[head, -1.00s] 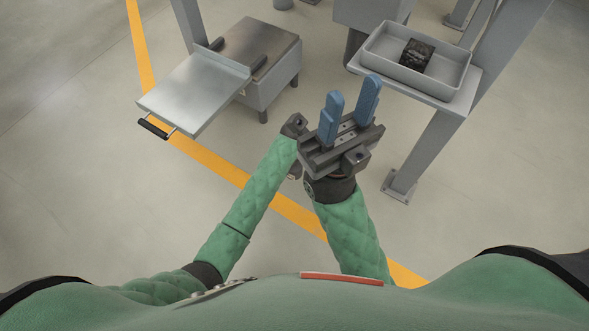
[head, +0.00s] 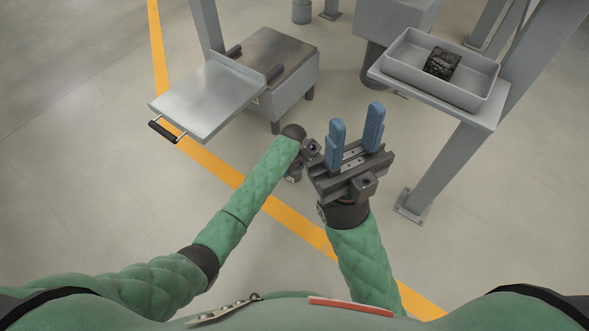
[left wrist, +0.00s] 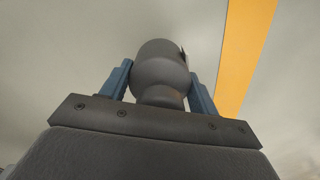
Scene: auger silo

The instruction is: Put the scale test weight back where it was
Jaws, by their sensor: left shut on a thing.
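The scale test weight (left wrist: 162,75) is a dark grey, rounded body with a narrower neck, seen in the left wrist view. My left gripper (left wrist: 160,92) is shut on it, with one blue finger on each side of the neck. Pale floor and a yellow line lie behind it. In the head view the left arm reaches out left of centre; its fingers and the weight are hidden there behind the wrist. My right gripper (head: 356,133) points up and away at the centre, its two blue fingers apart with nothing between them.
A grey tray (head: 405,74) with a black block (head: 442,63) stands on a shelf at the upper right, beside a grey post (head: 440,165). A steel-topped bench (head: 278,50) with a sloping metal plate (head: 208,98) and black handle stands upper left.

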